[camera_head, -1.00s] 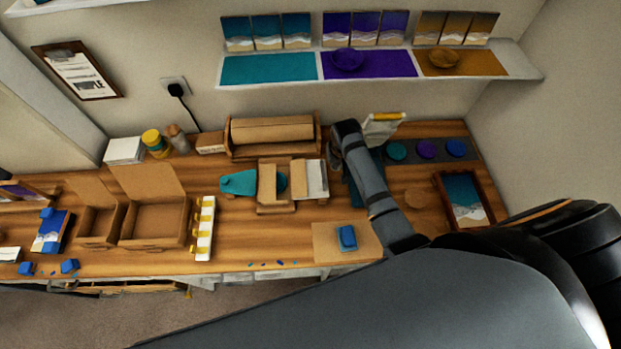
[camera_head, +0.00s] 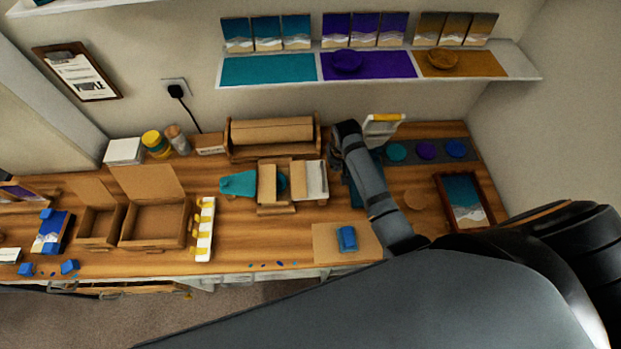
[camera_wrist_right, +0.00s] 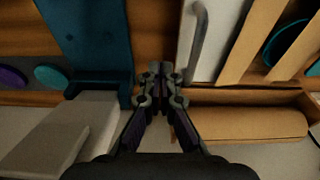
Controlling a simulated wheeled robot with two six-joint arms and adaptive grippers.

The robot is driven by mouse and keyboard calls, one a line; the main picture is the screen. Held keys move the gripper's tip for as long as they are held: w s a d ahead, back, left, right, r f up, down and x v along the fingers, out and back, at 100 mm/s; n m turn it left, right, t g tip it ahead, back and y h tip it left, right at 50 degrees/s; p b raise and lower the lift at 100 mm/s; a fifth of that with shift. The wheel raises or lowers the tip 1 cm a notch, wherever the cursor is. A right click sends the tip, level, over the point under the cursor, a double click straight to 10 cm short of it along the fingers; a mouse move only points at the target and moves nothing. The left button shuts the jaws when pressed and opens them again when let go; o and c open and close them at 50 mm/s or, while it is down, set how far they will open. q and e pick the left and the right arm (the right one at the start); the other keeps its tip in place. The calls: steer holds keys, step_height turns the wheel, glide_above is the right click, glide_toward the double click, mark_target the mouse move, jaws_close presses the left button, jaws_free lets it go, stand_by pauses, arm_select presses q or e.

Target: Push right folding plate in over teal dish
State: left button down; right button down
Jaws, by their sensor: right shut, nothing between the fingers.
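The cardboard folding jig (camera_head: 276,210) stands mid-table. The teal dish (camera_head: 283,183) shows in the gap between its left plate (camera_head: 267,185) and right folding plate (camera_head: 299,178). The dish also shows in the right wrist view (camera_wrist_right: 284,46), beyond cardboard strips. A white panel with a grey bar handle (camera_wrist_right: 198,40) lies on the plate's outer side; it also shows in the head view (camera_head: 315,178). My right gripper (camera_wrist_right: 161,72) is shut and empty, beside the panel's outer edge; contact cannot be told. My forearm hides much of this side in the head view. My left gripper is not in view.
A teal piece (camera_head: 238,183) lies left of the jig. A blue block (camera_head: 346,238) sits on a mat in front.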

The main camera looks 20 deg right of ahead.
step_height(320, 180, down, 4)
steer(key=shift+b, duration=0.85)
